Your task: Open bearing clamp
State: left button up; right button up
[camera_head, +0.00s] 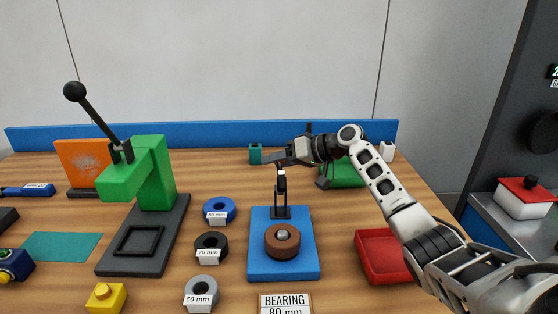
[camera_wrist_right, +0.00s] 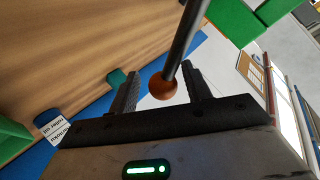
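The bearing clamp has a blue base plate (camera_head: 263,268), a black upright post (camera_head: 281,196) at its back and a brown ring (camera_head: 282,242) with a metal centre in front of it. My right gripper (camera_head: 272,158) is above the post and hides the top of the clamp. In the right wrist view, a dark rod ending in an orange-brown ball (camera_wrist_right: 163,87) lies between the two black fingers of the right gripper (camera_wrist_right: 162,90). The fingers are apart, with small gaps seen beside the ball. My left gripper is not in view.
A green press (camera_head: 155,175) with a black lever stands at left. Blue, black and grey rings (camera_head: 219,210) lie left of the clamp. A red tray (camera_head: 366,260) is at right, under my right arm. A blue rail (camera_head: 210,133) runs along the back.

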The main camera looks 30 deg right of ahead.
jog(key=shift+r, duration=0.1)
jog(key=b+v, duration=0.2)
jog(key=v, duration=1.4)
jog(key=shift+f, duration=0.25)
